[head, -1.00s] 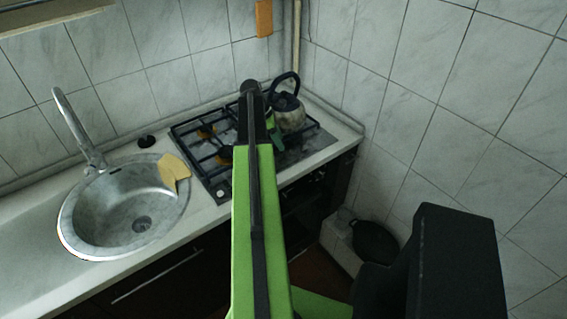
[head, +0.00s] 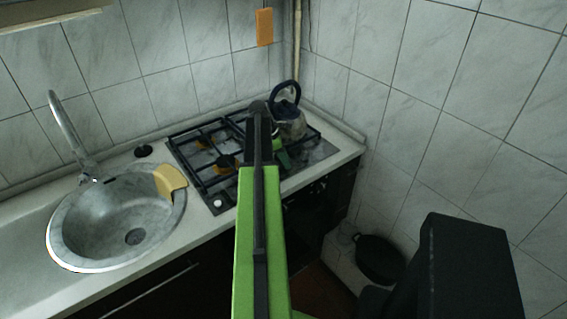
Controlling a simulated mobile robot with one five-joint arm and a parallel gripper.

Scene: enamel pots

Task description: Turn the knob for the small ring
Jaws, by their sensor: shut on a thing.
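The gas hob (head: 207,190) is set in the counter, with black grates and a steel top. One pale knob (head: 217,203) shows at its front left corner. My arm crosses the hob and hides part of its front edge. My gripper (head: 283,160) shows only partly, as green and dark parts just right of the arm, low over the hob's front right area. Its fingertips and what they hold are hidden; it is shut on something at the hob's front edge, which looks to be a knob. I cannot see which way that knob points.
A kettle (head: 292,124) with a dark raised handle stands at the hob's back right. A round sink (head: 100,220) with a tap (head: 68,125) and a yellow cloth-like piece (head: 171,181) is left. A tiled wall closes the right. A black pan (head: 379,260) sits low at right.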

